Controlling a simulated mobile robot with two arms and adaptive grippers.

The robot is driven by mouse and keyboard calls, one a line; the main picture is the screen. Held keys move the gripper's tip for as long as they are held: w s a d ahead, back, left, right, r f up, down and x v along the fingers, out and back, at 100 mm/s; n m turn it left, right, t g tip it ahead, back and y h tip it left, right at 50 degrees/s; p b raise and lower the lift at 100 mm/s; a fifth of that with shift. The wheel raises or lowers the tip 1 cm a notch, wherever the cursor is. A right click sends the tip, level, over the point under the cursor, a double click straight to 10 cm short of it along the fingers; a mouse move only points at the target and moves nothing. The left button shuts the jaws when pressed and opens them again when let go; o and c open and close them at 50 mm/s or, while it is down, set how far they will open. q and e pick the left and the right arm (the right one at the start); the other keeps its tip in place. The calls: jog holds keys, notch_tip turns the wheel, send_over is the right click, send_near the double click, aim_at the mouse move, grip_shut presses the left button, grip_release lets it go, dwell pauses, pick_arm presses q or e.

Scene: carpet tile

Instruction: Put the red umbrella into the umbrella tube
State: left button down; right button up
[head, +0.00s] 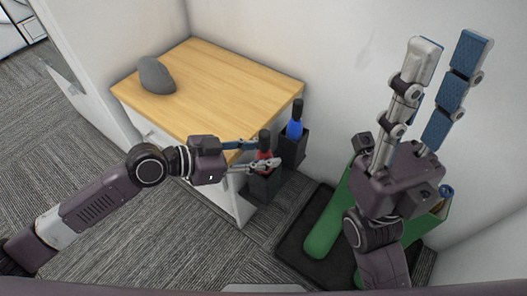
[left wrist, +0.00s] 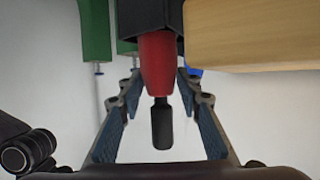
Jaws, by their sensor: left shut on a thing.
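The red umbrella (head: 263,155), with a black handle (head: 265,136), stands upright at the front corner of the wooden-topped cabinet. Its lower part is hidden inside a dark square tube (head: 264,187). My left gripper (head: 268,152) has its fingers on either side of the red umbrella, just below the handle, and is shut on it. In the left wrist view the red umbrella (left wrist: 157,65) sits between the two fingers, with the dark tube (left wrist: 148,14) around its far end. My right gripper (head: 450,48) is raised, open and empty at the upper right.
A blue umbrella (head: 295,121) stands in a second dark tube (head: 293,151) just behind. The cabinet (head: 215,75) carries a grey stone-like object (head: 155,75). Carpet is free left of the cabinet.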

pick_arm(q)
jog(key=shift+f, duration=0.1)
dwell(0.3)
jog(key=c, duration=1.3)
grip_release()
jog(key=shift+f, duration=0.1)
jog(key=v, duration=1.2)
